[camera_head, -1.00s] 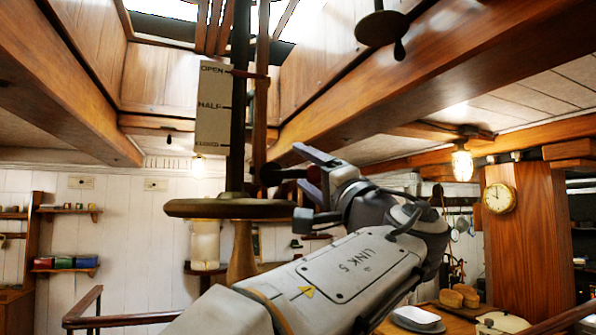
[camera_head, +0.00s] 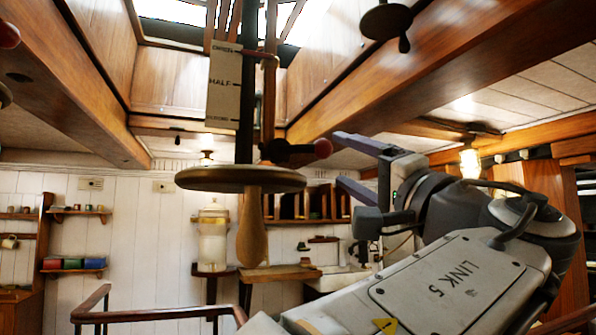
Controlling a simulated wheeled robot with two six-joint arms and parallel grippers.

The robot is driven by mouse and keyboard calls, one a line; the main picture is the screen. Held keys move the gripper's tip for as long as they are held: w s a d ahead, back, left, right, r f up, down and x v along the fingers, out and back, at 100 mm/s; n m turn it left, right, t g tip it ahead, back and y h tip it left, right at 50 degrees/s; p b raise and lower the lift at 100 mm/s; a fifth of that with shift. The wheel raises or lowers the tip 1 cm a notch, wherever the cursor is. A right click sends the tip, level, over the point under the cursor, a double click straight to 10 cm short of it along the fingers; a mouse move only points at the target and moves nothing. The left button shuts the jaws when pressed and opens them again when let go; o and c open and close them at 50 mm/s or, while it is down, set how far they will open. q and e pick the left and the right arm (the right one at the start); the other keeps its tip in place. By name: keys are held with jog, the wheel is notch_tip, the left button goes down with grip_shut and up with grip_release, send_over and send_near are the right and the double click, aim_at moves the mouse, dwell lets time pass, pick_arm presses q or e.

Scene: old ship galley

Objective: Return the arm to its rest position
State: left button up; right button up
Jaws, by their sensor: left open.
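My left gripper (camera_head: 346,166) is open and empty, its two fingers pointing left in the upper middle right of the head view. My left arm (camera_head: 450,285) reaches up to it from the bottom. A scale board (camera_head: 223,85) with HALF legible hangs beside the post. My right gripper is not in view.
Wooden ceiling beams (camera_head: 430,70) and a skylight run overhead. A dark fitting (camera_head: 388,22) hangs at top. A lamp (camera_head: 470,162) glows at right behind my arm. A railing (camera_head: 150,314) stands at lower left; shelves (camera_head: 75,262) line the back wall.

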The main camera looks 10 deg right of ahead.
pick_arm(q)
jog(key=w+a+f+m+g+h, duration=0.2)
jog(key=a+f+g, duration=0.1)
jog(key=f, duration=0.6)
jog(key=w+a+f+m+g+h, duration=0.1)
jog(key=w+a+f+g+h, duration=0.15)
jog(key=f, duration=0.75)
jog(key=w+a+f+m+g+h, duration=0.1)
jog(key=a+f+m+g, duration=0.2)
jog(key=f, duration=0.6)
jog(key=s+a+f+n+g+h, duration=0.2)
jog(key=s+a+f+n+g, duration=0.2)
jog(key=s+f, duration=0.8)
jog(key=s+a+f+n+g+h, duration=0.2)
jog(key=s+a+f+n+g, duration=0.2)
jog(key=s+a+f+g, duration=0.3)
jog(key=s+f+g, duration=0.2)
jog(key=s+f, duration=0.3)
jog(key=f, duration=0.3)
jog(key=shift+s+f, duration=0.15)
jog(key=shift+f, duration=0.15)
